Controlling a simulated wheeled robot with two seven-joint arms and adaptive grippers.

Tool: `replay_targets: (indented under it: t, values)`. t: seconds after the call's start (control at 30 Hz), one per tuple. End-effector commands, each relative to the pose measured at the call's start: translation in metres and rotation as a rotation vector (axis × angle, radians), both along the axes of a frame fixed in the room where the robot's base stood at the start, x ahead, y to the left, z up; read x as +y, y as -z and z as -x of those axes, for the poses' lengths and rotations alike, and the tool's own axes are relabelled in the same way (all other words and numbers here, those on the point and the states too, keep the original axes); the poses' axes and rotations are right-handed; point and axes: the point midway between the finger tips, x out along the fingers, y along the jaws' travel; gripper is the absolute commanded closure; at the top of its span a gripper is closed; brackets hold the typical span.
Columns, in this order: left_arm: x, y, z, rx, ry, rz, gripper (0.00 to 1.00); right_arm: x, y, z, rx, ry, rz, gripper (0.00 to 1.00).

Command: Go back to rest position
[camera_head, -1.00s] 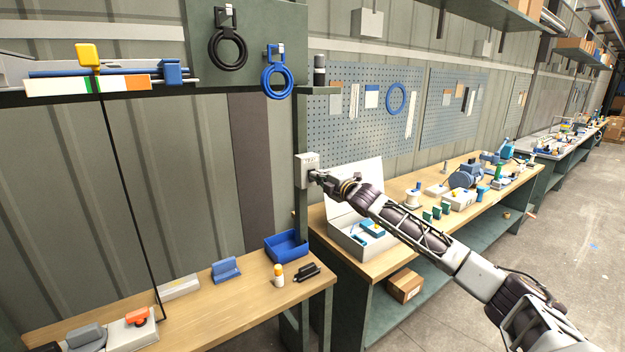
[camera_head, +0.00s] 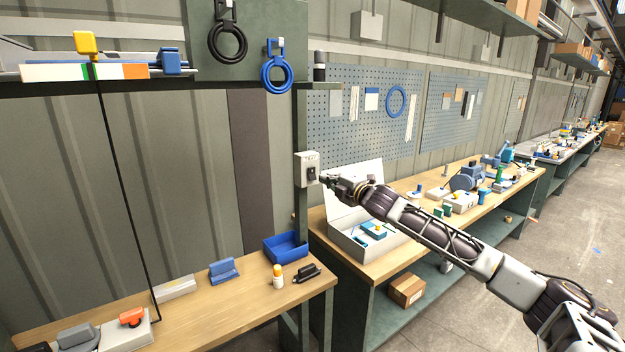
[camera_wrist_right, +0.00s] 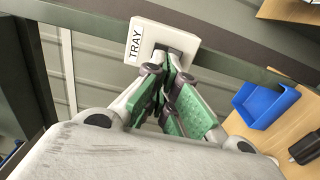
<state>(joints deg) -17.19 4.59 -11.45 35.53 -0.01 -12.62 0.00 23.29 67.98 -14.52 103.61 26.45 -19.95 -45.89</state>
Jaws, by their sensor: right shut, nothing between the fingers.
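My right gripper (camera_head: 330,181) reaches in from the right in the head view, just right of a white switch box (camera_head: 308,168) on a green post. In the right wrist view the fingers (camera_wrist_right: 171,92) with green pads are shut and empty. They point at the switch box (camera_wrist_right: 140,38), which carries a label reading TRAY. The fingers overlap its lower part in that view; I cannot tell whether they touch it. In the head view a dark switch shows on the box front. My left gripper is not in view.
A blue tray (camera_head: 286,247) stands on the near wooden bench (camera_head: 225,300), with a small orange-capped bottle (camera_head: 277,275) beside it. An open white case (camera_head: 362,236) sits on the bench behind my right arm. Black and blue rings hang above (camera_head: 277,76).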

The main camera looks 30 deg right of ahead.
Motion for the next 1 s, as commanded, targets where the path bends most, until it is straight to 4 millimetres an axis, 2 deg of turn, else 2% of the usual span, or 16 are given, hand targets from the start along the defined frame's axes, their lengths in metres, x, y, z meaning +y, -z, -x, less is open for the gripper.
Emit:
replay_targets:
  t: [0.47, 0.63, 0.77, 0.87, 1.0]
  values:
    - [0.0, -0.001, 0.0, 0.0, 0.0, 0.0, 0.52, 0.0, 0.0, 0.0, 0.0, 0.0, 0.0, 1.0]
    - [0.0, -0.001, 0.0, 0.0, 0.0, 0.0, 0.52, -0.004, 0.011, -0.003, 0.012, 0.008, -0.018, 1.0]
    - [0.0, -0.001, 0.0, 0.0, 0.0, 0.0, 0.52, -0.014, 0.037, -0.009, 0.04, 0.029, -0.063, 1.0]
    - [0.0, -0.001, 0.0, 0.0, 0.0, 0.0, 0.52, -0.025, 0.071, -0.014, 0.074, 0.055, -0.117, 1.0]
    - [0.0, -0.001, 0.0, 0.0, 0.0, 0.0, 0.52, -0.041, 0.131, -0.019, 0.134, 0.101, -0.202, 1.0]
